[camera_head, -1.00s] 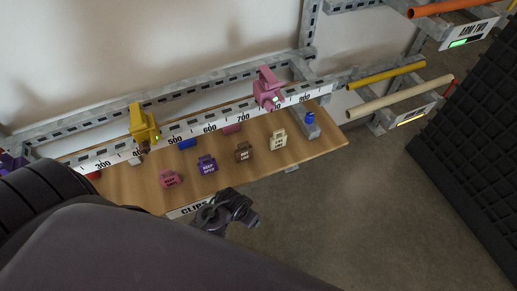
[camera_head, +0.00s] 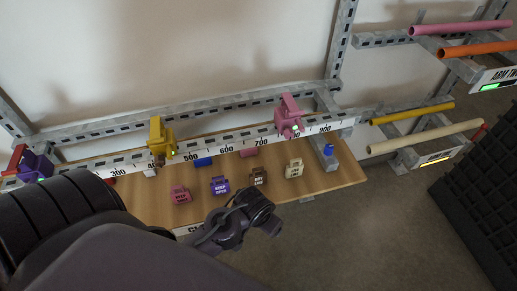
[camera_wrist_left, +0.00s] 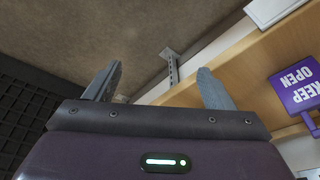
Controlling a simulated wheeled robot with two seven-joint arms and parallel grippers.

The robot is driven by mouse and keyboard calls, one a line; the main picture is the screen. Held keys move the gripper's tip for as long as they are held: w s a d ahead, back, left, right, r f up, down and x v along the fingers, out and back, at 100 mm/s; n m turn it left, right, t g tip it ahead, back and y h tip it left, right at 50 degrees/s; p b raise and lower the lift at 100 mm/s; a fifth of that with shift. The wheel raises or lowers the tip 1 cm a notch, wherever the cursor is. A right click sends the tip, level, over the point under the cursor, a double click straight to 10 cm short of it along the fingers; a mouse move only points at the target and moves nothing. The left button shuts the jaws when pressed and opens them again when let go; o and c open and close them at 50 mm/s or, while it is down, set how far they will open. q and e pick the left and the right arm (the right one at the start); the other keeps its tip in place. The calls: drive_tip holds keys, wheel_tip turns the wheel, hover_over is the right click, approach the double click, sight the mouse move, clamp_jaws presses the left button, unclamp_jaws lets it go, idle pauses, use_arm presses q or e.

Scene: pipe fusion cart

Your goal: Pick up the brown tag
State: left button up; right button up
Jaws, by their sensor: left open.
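The brown tag (camera_head: 258,177) lies on the wooden shelf, between a purple tag (camera_head: 219,186) and a cream tag (camera_head: 294,169). My left gripper (camera_head: 268,219) is just below the brown tag in the head view, at the shelf's front edge. In the left wrist view its two fingers (camera_wrist_left: 160,86) are spread apart with nothing between them. The purple tag, marked KEEP OPEN, shows at the right of that view (camera_wrist_left: 297,88); the brown tag does not show there. My right gripper is not in view.
Behind runs a numbered rail (camera_head: 210,149) with yellow (camera_head: 161,137) and pink (camera_head: 287,115) clamps. Pipes (camera_head: 425,137) rest on brackets at the right. A black ridged panel (camera_head: 480,200) stands far right.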

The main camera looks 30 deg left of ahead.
use_arm(q)
wheel_tip(320, 180, up, 6)
drive_tip(key=n+t+y+b, duration=0.1)
drive_tip(key=n+y, duration=0.4)
drive_tip(key=n, duration=0.6)
hover_over(259, 178)
drive_tip(key=s+d, duration=0.2)
drive_tip(key=s, duration=0.1)
drive_tip(key=shift+d+f, duration=0.15)
drive_tip(key=shift+d, duration=0.05)
drive_tip(key=x, duration=0.7)
drive_tip(key=shift+w+a+f+p, duration=0.1)
drive_tip(key=shift+w+f+p, duration=0.1)
drive_tip(key=shift+w+p, duration=0.25)
drive_tip(key=shift+c, duration=0.5)
drive_tip(key=c, duration=0.9)
